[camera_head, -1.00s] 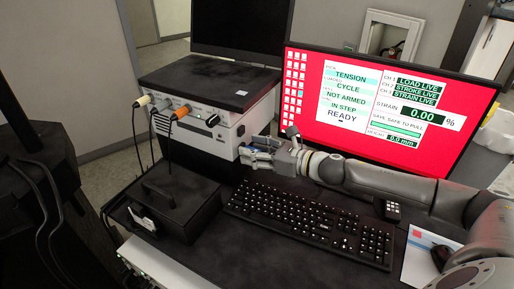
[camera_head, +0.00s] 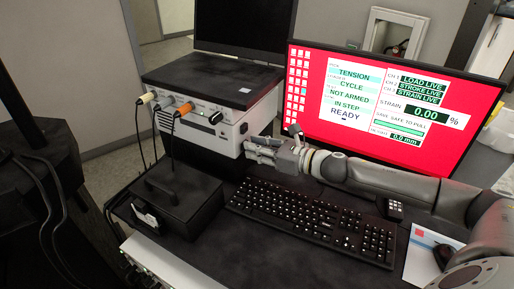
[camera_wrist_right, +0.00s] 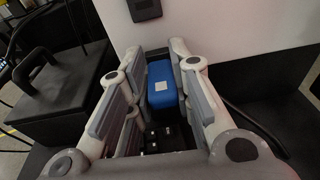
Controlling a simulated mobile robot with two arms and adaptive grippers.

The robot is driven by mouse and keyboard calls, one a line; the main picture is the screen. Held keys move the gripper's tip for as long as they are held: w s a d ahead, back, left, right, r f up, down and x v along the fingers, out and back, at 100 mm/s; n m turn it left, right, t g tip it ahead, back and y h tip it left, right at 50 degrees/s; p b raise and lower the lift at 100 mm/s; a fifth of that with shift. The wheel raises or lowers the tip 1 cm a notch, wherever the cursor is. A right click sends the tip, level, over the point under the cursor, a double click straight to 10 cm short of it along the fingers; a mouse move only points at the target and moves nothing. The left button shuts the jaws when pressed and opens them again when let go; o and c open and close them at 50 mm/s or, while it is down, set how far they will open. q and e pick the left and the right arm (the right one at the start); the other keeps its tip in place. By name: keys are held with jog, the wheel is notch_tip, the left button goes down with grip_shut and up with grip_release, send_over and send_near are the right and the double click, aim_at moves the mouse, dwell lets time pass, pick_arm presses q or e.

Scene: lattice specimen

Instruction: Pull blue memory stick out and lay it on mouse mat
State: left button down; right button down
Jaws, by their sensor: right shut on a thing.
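The blue memory stick (camera_wrist_right: 161,85) shows in the right wrist view, between the fingers of my right gripper (camera_wrist_right: 156,58), with its far end close to the white instrument's front. Whether that end is still inside a port cannot be told. In the head view my right gripper (camera_head: 256,148) is at the lower right of the instrument's front, shut on the stick, and its fingers hide the stick there. The mouse mat (camera_head: 416,266), pale with a blue part, lies at the lower right with a dark mouse (camera_head: 443,256) on it. My left gripper is not in view.
A black keyboard (camera_head: 310,222) lies in front of my right arm. A red-screened monitor (camera_head: 325,112) stands behind it. A black case (camera_head: 176,200) with a handle is at left.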

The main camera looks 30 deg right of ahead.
jog(key=shift+d, duration=0.1)
dwell(0.6)
jog(key=shift+s, duration=0.1)
jog(key=shift+s+d+b, duration=0.2)
jog(key=shift+d+b, duration=0.05)
jog(key=shift+b, duration=0.1)
jog(key=shift+s+d+f+b, duration=0.1)
jog(key=shift+s+d+b, duration=0.15)
jog(key=shift+s+b, duration=0.1)
